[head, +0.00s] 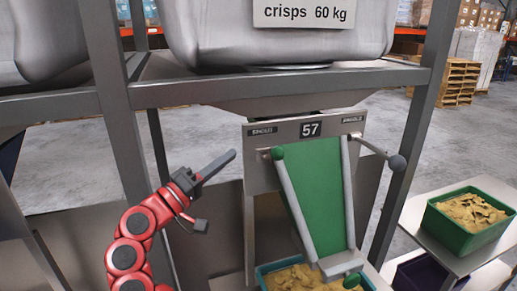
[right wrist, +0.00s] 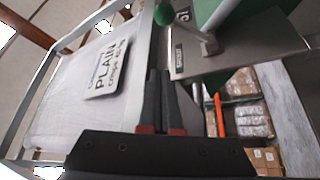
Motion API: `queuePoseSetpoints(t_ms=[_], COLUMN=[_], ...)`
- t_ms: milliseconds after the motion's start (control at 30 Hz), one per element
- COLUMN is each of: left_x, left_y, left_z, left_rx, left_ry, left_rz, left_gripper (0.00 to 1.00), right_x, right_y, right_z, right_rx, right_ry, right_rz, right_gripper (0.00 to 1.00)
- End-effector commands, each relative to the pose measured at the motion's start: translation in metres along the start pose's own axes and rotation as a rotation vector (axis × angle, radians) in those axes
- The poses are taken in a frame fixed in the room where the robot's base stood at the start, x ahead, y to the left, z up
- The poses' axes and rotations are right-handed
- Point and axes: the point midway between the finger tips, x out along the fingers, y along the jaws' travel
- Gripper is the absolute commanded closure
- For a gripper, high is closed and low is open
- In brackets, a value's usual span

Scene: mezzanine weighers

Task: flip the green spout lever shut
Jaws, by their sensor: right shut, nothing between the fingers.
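The spout lever with the green ball knob (head: 278,153) sits at the upper left of the weigher's front plate, beside the green chute (head: 322,190). Its knob (right wrist: 163,15) also shows at the top of the right wrist view, with a metal arm running to a pivot on the plate. My right gripper (head: 232,155) is shut and empty, its fingertips a short gap left of the green knob in the head view. In the right wrist view the closed fingertips (right wrist: 160,73) point toward the plate, apart from the knob. My left gripper is not in view.
A second lever with a grey ball (head: 397,162) sticks out at the plate's right. A bin of crisps (head: 262,271) stands below the chute. Grey frame posts (head: 118,120) rise close to my right arm. A green crate (head: 460,238) of crisps stands at right.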

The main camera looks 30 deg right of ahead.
Motion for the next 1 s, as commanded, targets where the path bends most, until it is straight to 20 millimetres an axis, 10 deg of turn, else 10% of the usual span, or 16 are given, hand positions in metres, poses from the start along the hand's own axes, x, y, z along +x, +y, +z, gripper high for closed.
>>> queuePoseSetpoints(t_ms=[267, 700, 1000], left_x=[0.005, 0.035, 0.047], left_y=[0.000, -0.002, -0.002], left_z=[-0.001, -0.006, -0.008], left_rx=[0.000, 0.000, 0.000], left_ry=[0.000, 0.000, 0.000], left_rz=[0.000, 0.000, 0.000], left_gripper=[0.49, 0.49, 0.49], right_x=[0.011, 0.102, 0.091], right_y=[0.001, 0.003, 0.002], right_z=[-0.001, -0.002, 0.025], right_rx=[-0.002, -0.005, -0.001], right_ry=[0.001, 0.000, 0.007], right_rz=[0.002, 0.003, 0.004], right_gripper=[1.00, 1.00, 1.00])
